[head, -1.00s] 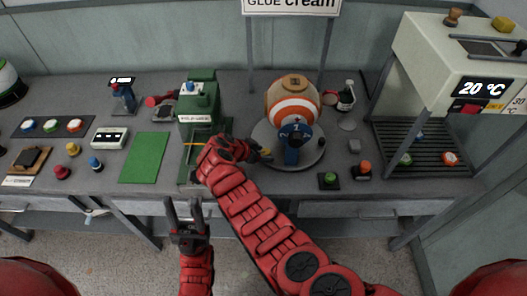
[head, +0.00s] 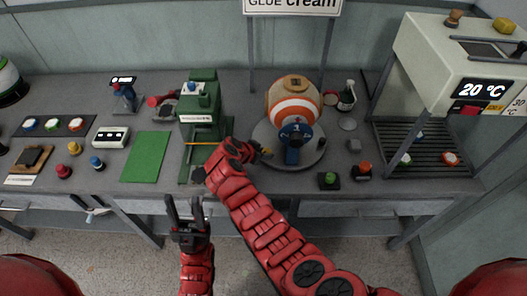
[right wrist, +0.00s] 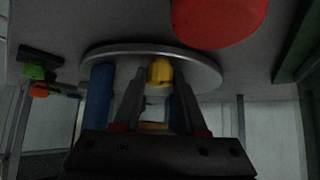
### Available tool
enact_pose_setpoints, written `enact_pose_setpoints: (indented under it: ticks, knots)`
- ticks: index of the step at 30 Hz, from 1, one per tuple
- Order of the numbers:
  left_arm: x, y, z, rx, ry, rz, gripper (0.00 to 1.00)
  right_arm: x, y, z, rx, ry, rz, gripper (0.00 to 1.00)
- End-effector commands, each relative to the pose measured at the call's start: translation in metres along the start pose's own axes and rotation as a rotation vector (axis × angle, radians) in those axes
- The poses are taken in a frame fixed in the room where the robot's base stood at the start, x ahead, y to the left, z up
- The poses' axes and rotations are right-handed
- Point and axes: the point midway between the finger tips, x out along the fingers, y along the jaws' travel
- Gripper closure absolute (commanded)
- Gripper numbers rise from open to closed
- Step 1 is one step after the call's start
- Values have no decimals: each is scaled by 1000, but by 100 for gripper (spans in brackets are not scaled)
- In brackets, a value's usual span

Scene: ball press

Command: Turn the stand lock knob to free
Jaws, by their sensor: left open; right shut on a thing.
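The small yellow stand lock knob (head: 266,152) is at the left edge of the round grey stand (head: 262,136). It also shows in the right wrist view (right wrist: 160,72), between my fingers. My right gripper (head: 258,150) is shut on the knob, and its fingers (right wrist: 158,88) lie on both sides of it. The knob's turn position cannot be read. An orange-and-white ball (head: 294,101) sits on the stand, with a blue numbered part (head: 296,130) at its front. My left gripper (head: 186,211) is open and empty, in front of the table edge.
A green press (head: 201,115) stands left of the stand, close to my right forearm. A green button (head: 328,179) and an orange button (head: 363,171) are to the right. A white machine reading 20 °C (head: 440,65) stands at far right. A green mat (head: 145,157) lies left.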

Motion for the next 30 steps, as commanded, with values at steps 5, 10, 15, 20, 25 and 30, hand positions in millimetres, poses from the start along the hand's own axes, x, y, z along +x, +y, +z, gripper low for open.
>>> enact_pose_setpoints:
  ticks: [5,10,15,20,25,30]
  knots:
    - [6,0,-1,0,0,0,50,0,4,-2,-76,3,-79,100]
    - [10,0,-2,0,0,0,50,1,6,-2,-185,3,-188,100]
    - [16,-1,-3,0,0,0,50,1,9,-4,-298,3,-300,100]
    - [24,-1,-4,0,0,0,50,1,11,-6,-400,2,-400,100]
    - [31,-2,-5,0,0,0,50,2,12,-7,-494,2,-495,100]
    - [36,-2,-6,0,0,0,50,2,11,-8,-567,5,-569,100]
